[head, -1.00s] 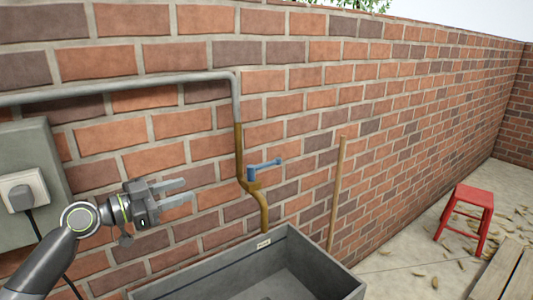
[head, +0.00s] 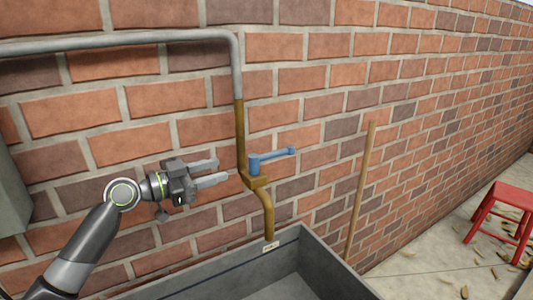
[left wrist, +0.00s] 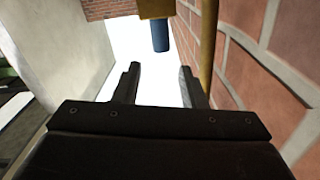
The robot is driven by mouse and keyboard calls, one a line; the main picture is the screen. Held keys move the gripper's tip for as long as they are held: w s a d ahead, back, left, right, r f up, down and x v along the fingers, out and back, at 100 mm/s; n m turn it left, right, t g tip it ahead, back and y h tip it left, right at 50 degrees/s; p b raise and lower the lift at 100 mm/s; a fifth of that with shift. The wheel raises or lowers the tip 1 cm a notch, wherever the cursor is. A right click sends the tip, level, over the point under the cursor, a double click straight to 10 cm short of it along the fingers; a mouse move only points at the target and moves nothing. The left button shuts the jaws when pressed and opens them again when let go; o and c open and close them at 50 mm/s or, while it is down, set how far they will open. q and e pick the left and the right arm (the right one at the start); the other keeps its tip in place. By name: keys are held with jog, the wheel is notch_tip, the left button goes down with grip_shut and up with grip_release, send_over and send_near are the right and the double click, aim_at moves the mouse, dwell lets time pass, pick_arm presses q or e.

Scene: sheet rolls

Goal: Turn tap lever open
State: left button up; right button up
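The blue tap lever (head: 272,158) sits on the brass tap (head: 258,182) on the brick wall, pointing right in the head view. Its blue end also shows in the left wrist view (left wrist: 160,36), ahead of and above the fingers. My left gripper (head: 222,172) is open and empty, left of the tap, with its fingers pointing right toward it and a gap between them. In the left wrist view the two fingers (left wrist: 160,85) stand apart with nothing between. My right gripper is not in view.
A grey sink (head: 225,275) stands below the tap. A grey pipe (head: 130,40) runs along the wall down into the brass pipe. A wooden stick (head: 360,195) leans on the wall right of the tap. A red stool (head: 505,210) stands far right.

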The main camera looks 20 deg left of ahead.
aim_at(259, 157)
pick_arm(q)
jog(key=p+x, duration=0.5)
jog(key=x, duration=0.8)
jog(key=shift+w+d, duration=0.15)
jog(key=shift+w, duration=0.15)
jog(key=shift+w+d+f, duration=0.1)
jog(key=shift+w+d, duration=0.35)
grip_shut()
